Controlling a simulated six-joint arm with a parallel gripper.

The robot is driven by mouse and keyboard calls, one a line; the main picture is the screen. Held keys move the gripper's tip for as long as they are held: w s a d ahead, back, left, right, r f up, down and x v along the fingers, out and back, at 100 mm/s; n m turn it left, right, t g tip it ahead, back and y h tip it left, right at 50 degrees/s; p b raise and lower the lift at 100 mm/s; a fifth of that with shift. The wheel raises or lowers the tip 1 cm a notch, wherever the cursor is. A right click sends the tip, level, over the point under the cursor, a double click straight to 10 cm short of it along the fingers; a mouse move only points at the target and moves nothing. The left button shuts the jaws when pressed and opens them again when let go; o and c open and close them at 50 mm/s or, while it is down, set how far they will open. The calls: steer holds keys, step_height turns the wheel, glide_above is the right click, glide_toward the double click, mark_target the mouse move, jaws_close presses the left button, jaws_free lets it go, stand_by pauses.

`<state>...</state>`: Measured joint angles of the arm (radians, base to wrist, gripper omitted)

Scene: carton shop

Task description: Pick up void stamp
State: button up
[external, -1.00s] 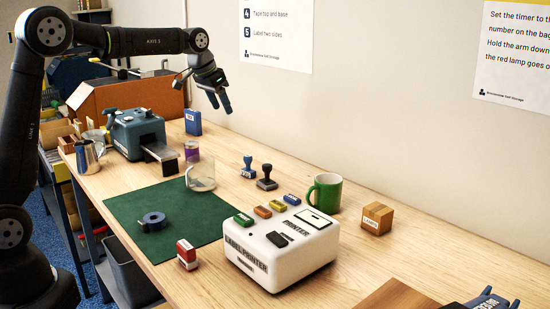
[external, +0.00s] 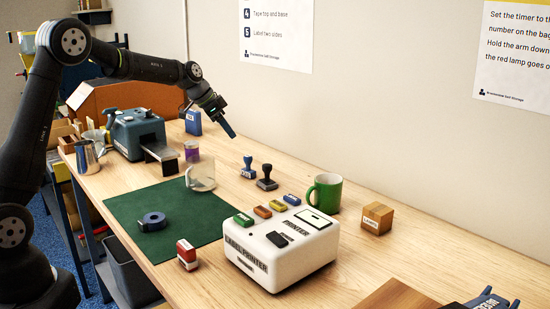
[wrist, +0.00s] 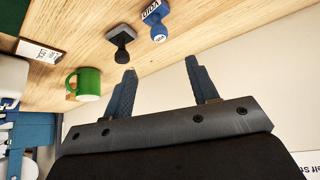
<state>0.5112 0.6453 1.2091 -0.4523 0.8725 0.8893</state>
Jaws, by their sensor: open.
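The void stamp is a blue hand stamp (external: 248,167) standing upright on the table near the wall. In the wrist view the blue void stamp (wrist: 157,22) is at the top edge, partly cut off, with VOID lettering on it. A black stamp (external: 267,178) stands close beside it and also shows in the wrist view (wrist: 121,42). My gripper (external: 231,132) is in the air above and to the left of the blue stamp. In the wrist view its two fingers (wrist: 160,68) are apart, with nothing between them.
A green mug (external: 324,192), a small labels box (external: 377,218) and the white label printer (external: 282,249) stand to the right and front.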

mark_target(247, 156)
steer(key=x, duration=0.8)
steer(key=shift+a+x, duration=0.15)
steer(key=shift+x, duration=1.2)
steer(key=shift+a+x, duration=0.15)
steer(key=shift+x, duration=1.15)
steer(key=shift+f, duration=0.2)
steer(key=c, duration=1.1)
steer(key=shift+o, duration=0.2)
steer(key=shift+r, duration=0.1)
